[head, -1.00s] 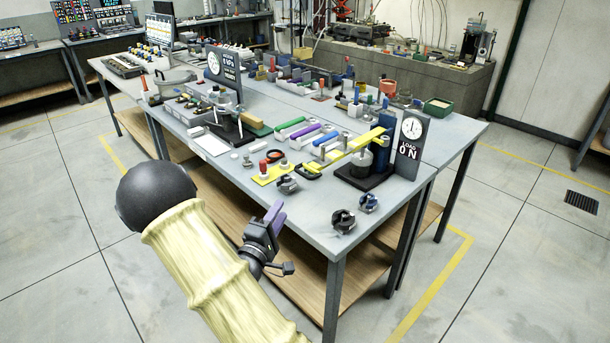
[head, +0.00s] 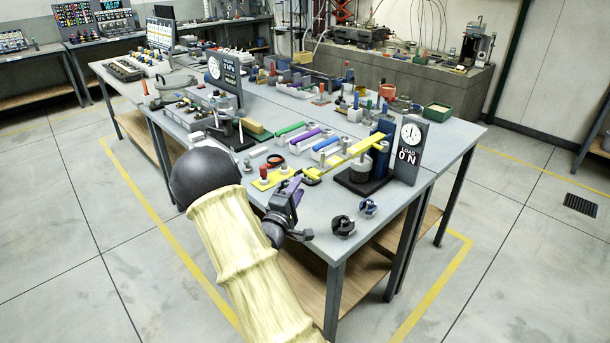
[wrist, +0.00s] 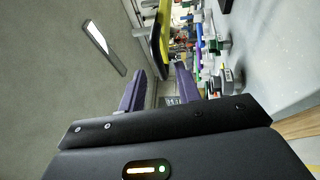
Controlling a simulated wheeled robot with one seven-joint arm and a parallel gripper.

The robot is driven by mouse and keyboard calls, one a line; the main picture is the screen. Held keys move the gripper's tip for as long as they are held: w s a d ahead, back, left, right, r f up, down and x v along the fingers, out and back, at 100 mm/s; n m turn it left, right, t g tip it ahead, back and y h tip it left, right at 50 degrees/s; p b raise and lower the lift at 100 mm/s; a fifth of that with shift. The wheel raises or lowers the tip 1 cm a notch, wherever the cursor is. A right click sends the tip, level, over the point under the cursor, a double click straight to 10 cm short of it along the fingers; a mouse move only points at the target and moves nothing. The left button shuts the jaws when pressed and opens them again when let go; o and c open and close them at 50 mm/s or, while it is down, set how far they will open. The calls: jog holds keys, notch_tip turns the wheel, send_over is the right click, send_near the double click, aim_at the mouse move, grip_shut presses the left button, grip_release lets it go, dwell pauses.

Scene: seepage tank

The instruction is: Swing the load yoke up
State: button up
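The load yoke (head: 345,157) is a flat yellow bar lying low and slanting across a round grey cell on a black base (head: 362,183). Its black loop handle (head: 312,176) is at the near left end. The yellow bar also shows at the top of the wrist view (wrist: 168,18), with the dark handle (wrist: 157,42) just beyond my fingers. My gripper (head: 291,184) has purple fingers and is just left of the handle in the head view. In the wrist view the fingers (wrist: 160,76) are apart with nothing between them. I cannot tell whether they touch the handle.
A dial panel reading LOAD 0 N (head: 408,152) stands behind the yoke, beside a blue cylinder (head: 381,148). Dark knobbed parts (head: 343,226) sit on the near table corner. Green, purple and blue bars (head: 305,140) lie left of the yoke. The bare right table edge is clear.

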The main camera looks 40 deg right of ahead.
jog(key=x, duration=0.6)
jog(key=shift+p, duration=0.3)
grip_shut()
